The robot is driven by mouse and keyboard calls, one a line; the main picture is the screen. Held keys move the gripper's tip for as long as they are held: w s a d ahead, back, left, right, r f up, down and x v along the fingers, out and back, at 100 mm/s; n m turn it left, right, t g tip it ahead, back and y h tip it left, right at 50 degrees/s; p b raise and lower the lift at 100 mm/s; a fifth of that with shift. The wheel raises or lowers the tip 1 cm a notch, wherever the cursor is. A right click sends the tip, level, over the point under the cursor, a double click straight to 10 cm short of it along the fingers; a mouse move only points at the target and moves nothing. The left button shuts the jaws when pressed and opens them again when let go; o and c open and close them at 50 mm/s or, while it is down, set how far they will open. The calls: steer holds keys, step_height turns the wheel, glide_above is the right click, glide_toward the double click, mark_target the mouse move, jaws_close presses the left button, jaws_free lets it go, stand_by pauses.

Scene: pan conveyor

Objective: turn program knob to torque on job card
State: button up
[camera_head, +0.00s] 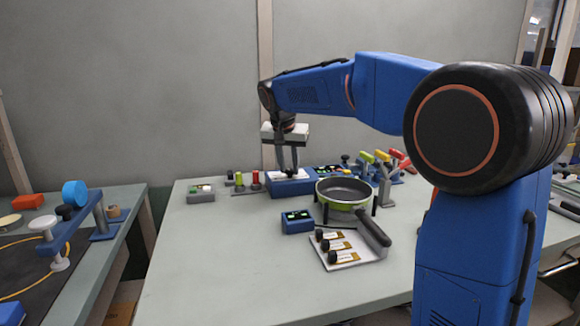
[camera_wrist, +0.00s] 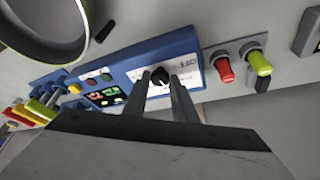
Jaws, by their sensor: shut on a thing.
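My gripper (camera_head: 287,165) reaches down onto a blue control box (camera_head: 292,187) at the back of the table. In the wrist view, its two fingers (camera_wrist: 161,82) are closed on a black program knob (camera_wrist: 159,76) on the box's white dial plate (camera_wrist: 181,60). The blue box (camera_wrist: 128,66) also carries small buttons and a dark display (camera_wrist: 106,97) with green and red figures. The figures are too small to read.
A green-rimmed pan (camera_head: 342,192) stands on a support right of the box, its dark handle toward the front. A small blue box with a display (camera_head: 297,222) is in front. Red and green capped pieces (camera_head: 255,178) stand left. The table's left front is clear.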

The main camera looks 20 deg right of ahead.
steer(key=m, duration=0.2)
steer(key=m+g+h, duration=0.1)
steer(key=m, duration=0.1)
steer(key=m+g, duration=0.1)
steer(key=m, duration=0.1)
steer(key=shift+w+a+m+h, duration=0.25)
steer(key=shift+w+m+h, duration=0.05)
steer(key=m+g, duration=0.1)
steer(key=m, duration=0.1)
steer(key=m+g, duration=0.1)
steer(key=m, duration=0.2)
steer(key=shift+w+h, duration=0.2)
steer(key=shift+h, duration=0.1)
steer(key=shift+m, duration=0.3)
steer(key=o, duration=1)
steer(key=shift+o, duration=0.2)
steer(key=shift+a+r, duration=0.1)
steer(key=v, duration=1.7)
steer(key=shift+a, duration=0.1)
